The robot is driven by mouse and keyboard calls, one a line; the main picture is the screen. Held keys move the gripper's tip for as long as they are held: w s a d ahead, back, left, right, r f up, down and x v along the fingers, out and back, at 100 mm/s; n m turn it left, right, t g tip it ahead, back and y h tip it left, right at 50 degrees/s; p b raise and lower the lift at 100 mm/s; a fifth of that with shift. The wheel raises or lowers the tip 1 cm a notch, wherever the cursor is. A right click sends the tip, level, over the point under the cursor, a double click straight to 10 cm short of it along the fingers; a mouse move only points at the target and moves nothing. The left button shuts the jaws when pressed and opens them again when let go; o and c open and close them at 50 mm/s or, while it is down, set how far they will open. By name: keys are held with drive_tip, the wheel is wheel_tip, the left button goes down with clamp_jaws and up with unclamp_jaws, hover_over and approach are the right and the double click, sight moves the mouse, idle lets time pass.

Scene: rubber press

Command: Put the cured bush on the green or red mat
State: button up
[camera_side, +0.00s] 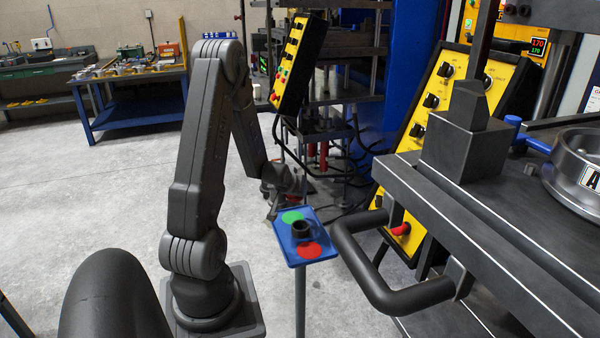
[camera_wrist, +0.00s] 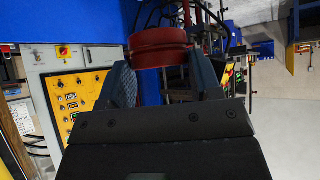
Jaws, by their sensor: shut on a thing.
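The bush (camera_wrist: 158,46) is a red, round, flanged piece in the wrist view, between the two fingers of my gripper (camera_wrist: 163,60). My gripper is shut on it. In the side view my gripper (camera_side: 283,192) is small, behind and left of a small blue stand; the bush cannot be made out clearly there. The green mat (camera_side: 292,216) lies toward the back of the stand's top. The red mat (camera_side: 310,251) lies toward its front. Both are round and look bare.
A black ring-shaped piece (camera_side: 302,230) sits between the mats on the blue stand top (camera_side: 330,251). The press, with a thick dark handle (camera_side: 385,290), stands close on the right. A yellow control panel (camera_side: 432,102) is behind it. Open floor lies left.

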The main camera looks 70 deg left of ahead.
drive_tip(key=shift+s+a+f, duration=0.15)
drive_tip(key=shift+f, duration=1.85)
drive_tip(key=shift+s+a+f, duration=0.1)
drive_tip(key=shift+f, duration=1.85)
drive_tip(key=shift+f, duration=0.15)
drive_tip(key=o, duration=1)
drive_tip(key=shift+r, duration=3.5)
